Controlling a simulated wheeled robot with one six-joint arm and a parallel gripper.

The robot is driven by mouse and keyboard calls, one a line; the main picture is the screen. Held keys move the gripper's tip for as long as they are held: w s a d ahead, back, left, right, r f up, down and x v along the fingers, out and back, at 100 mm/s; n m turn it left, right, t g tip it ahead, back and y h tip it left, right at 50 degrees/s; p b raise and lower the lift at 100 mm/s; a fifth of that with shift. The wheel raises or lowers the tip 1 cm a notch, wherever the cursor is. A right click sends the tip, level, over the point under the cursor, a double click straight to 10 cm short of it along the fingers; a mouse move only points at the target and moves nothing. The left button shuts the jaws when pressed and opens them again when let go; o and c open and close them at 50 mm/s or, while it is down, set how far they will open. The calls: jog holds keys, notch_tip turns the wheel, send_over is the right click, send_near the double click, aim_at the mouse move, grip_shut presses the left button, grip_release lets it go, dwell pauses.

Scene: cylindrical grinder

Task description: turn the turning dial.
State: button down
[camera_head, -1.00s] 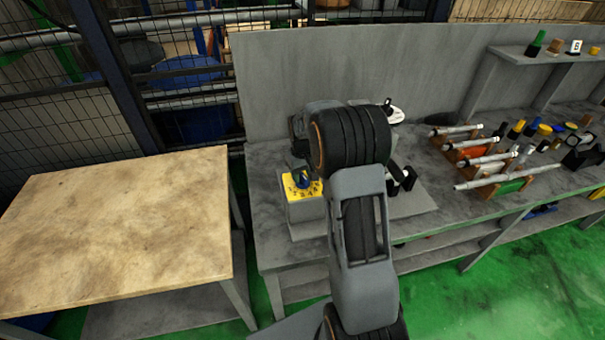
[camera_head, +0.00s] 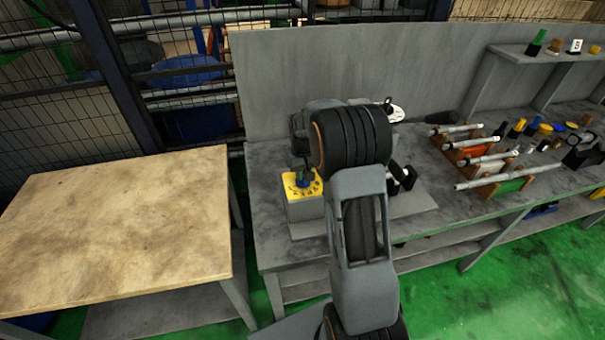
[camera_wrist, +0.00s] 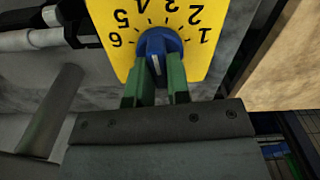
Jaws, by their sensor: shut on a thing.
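The turning dial is a blue knob (camera_wrist: 158,45) with a white pointer line, on a yellow plate (camera_wrist: 205,12) numbered 1 to 6. In the wrist view the plate appears upside down and the white line runs down toward my gripper. My gripper (camera_wrist: 160,80) has green fingers shut on the blue knob, one on each side. In the head view the yellow plate (camera_head: 292,191) tops a grey box on the bench, and the blue knob (camera_head: 302,181) shows there partly hidden by my gripper.
The grey bench (camera_head: 275,255) has a tall back panel (camera_head: 330,60). Racks with white rods (camera_head: 510,183) and small coloured parts stand to the right. A wooden table (camera_head: 120,225) is at left, with a gap between it and the bench.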

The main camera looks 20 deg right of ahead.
jog(key=m+b, duration=0.1)
jog(key=m, duration=0.4)
jog(key=m+b, duration=0.1)
jog(key=m, duration=0.4)
jog(key=shift+m, duration=0.3)
dwell(0.4)
jog(key=c, duration=1.1)
grip_release()
notch_tip(320, 180, up, 14)
jog(key=shift+f+b, duration=0.1)
jog(key=shift+b, duration=0.3)
